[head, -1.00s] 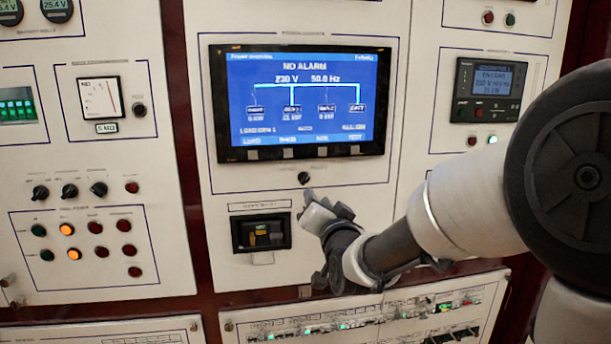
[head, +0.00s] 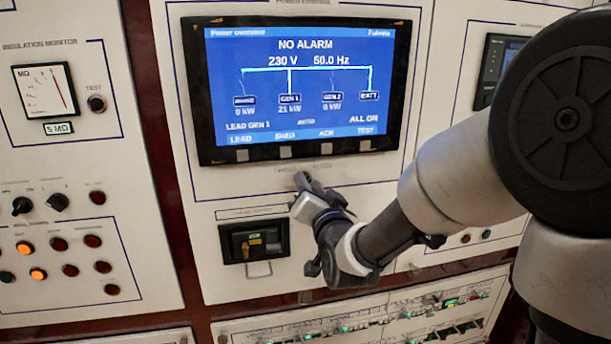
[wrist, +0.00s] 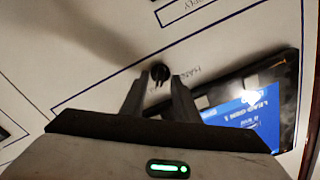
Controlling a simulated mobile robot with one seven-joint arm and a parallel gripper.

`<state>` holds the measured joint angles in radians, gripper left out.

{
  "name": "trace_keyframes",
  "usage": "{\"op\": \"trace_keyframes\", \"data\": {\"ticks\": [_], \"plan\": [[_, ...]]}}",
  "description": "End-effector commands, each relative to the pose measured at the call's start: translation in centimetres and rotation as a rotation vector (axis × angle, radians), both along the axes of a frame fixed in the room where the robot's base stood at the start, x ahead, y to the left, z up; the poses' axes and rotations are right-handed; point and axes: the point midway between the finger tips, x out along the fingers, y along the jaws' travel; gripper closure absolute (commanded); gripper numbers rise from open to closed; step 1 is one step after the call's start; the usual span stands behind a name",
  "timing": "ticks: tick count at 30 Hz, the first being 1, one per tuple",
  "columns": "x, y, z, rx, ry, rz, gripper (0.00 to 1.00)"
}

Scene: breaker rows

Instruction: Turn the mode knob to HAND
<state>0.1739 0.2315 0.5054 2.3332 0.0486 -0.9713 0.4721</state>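The mode knob (wrist: 160,72) is a small black knob on the white panel, below the display screen. In the wrist view it sits between or just beyond my fingertips, with a clear gap on either side. Part of a panel label, which seems to begin "HAN", shows beside it. My gripper (wrist: 160,79) is open, with its two dark fingers straddling the knob's line. In the head view my gripper (head: 303,187) is up against the panel under the screen and covers the knob's place. Which way the knob points is hard to tell.
The display screen (head: 300,88) reads NO ALARM and stands just above my gripper. A black breaker unit (head: 254,241) is below left. Lamps and small knobs (head: 57,202) fill the left panel. A breaker row (head: 400,308) runs along the bottom.

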Motion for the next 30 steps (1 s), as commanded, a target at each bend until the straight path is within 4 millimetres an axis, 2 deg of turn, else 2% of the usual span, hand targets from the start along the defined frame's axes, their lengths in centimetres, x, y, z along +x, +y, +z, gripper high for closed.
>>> {"op": "trace_keyframes", "data": {"ticks": [12,18,30], "plan": [[-0.18,-0.05,-0.05,0.000,0.000,0.000,0.72],[-0.17,-0.06,-0.04,0.000,0.000,0.000,1.00],[-0.16,-0.01,-0.26,-0.048,-0.017,0.001,1.00]]}}
